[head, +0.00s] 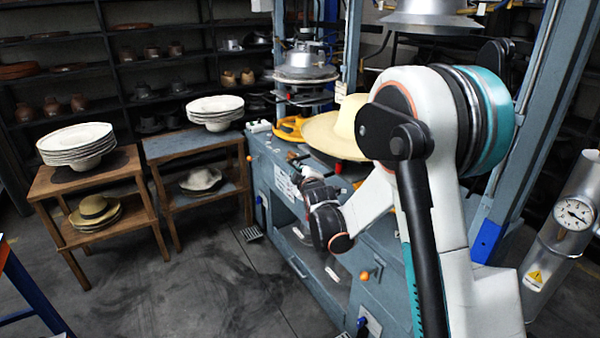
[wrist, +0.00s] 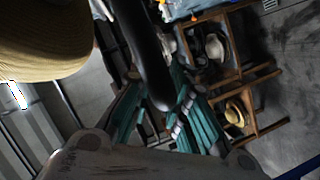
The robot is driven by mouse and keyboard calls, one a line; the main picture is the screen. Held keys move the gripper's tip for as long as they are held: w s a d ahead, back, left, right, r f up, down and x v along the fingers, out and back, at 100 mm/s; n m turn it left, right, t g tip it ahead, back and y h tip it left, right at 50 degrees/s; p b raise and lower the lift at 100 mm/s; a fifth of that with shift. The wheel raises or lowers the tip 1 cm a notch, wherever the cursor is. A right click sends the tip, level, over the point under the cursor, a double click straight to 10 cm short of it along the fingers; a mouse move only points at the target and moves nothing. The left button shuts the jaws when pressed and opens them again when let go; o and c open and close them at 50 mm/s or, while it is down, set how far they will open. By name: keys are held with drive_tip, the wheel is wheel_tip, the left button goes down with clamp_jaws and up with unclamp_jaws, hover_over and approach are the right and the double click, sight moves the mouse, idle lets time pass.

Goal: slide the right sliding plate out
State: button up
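A straw-coloured hat (head: 335,130) rests on the right side of the blue-grey press (head: 275,165), partly behind my arm. It also fills the upper left of the wrist view (wrist: 40,40). The right sliding plate cannot be made out clearly; the hat and my arm cover that area. My gripper (wrist: 160,97) shows two teal fingers spread apart in the wrist view. A dark curved bar (wrist: 150,50) reaches down between the fingers; I cannot tell whether they touch it. In the head view my wrist hides most of the gripper, at the press front below the hat.
A yellow-edged plate (head: 290,128) sits at the press's left station. Orange knobs stick out from the press front. Two wooden stands with hats, one farther left (head: 90,185) and one nearer the press (head: 195,150), stand left. The floor (head: 200,280) between is clear. A gauge cylinder (head: 570,225) stands right.

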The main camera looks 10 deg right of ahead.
drive_tip(key=shift+o, duration=1.1)
drive_tip(key=shift+s+a, duration=0.1)
drive_tip(key=shift+a, duration=0.2)
drive_tip(key=shift+d, duration=0.1)
drive_tip(key=v, duration=1.2)
drive_tip(key=shift+r, duration=0.1)
drive_tip(key=s+f+m+g+b, duration=0.1)
drive_tip(key=s+m+g+b, duration=0.2)
drive_tip(key=s, duration=3.2)
drive_tip(key=m+g, duration=0.5)
drive_tip(key=m, duration=0.3)
drive_tip(key=shift+f+g, duration=0.2)
drive_tip(key=shift+g, duration=0.1)
